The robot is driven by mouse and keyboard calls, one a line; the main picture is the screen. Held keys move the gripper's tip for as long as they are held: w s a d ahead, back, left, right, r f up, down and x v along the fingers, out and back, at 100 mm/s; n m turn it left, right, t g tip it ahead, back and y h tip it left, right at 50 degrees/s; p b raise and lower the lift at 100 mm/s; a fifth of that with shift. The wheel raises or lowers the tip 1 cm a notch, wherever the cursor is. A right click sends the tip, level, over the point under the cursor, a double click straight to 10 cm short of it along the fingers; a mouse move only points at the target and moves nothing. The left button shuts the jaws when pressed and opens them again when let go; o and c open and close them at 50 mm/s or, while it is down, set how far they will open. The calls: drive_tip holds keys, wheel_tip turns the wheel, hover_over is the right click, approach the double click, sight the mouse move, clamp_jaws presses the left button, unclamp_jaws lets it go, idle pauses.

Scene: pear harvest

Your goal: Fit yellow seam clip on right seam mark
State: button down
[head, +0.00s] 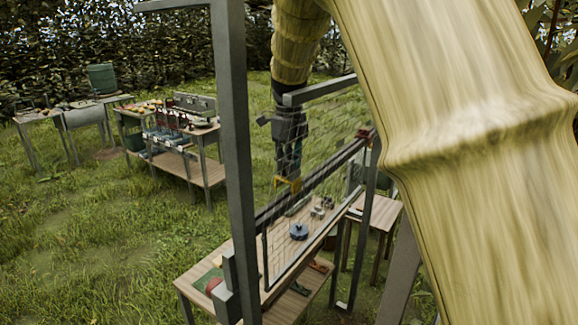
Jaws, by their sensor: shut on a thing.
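My gripper (287,168) points down in the middle of the view, behind the wire mesh panel (325,150). It is shut on a yellow clip (280,183), which shows at its fingertips. The clip is close to the panel's dark lower rail (310,188) in the picture; I cannot tell whether they touch. The mesh partly covers the gripper and clip. A small dark red piece (364,134) sits at the rail's right end. I cannot make out a seam mark for certain.
Behind the mesh, a wooden bench (270,255) holds a blue round item (298,231) and small metal parts (320,207). A dark upright post (236,150) stands left of the gripper. Wooden work tables (190,165) stand back left on open grass.

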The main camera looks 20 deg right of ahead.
sight(290, 180)
drive_tip(key=s, duration=0.1)
drive_tip(key=s+r, duration=0.1)
drive_tip(key=shift+s+a+r, duration=0.1)
drive_tip(key=shift+s+r, duration=0.1)
drive_tip(key=shift+s, duration=0.2)
drive_tip(key=shift+s+r, duration=0.25)
drive_tip(key=shift+s, duration=0.1)
drive_tip(key=shift+w+f, duration=0.1)
drive_tip(key=shift+w, duration=0.35)
idle(0.4)
drive_tip(key=shift+w, duration=0.55)
idle(0.4)
drive_tip(key=shift+f, duration=2.65)
idle(2.6)
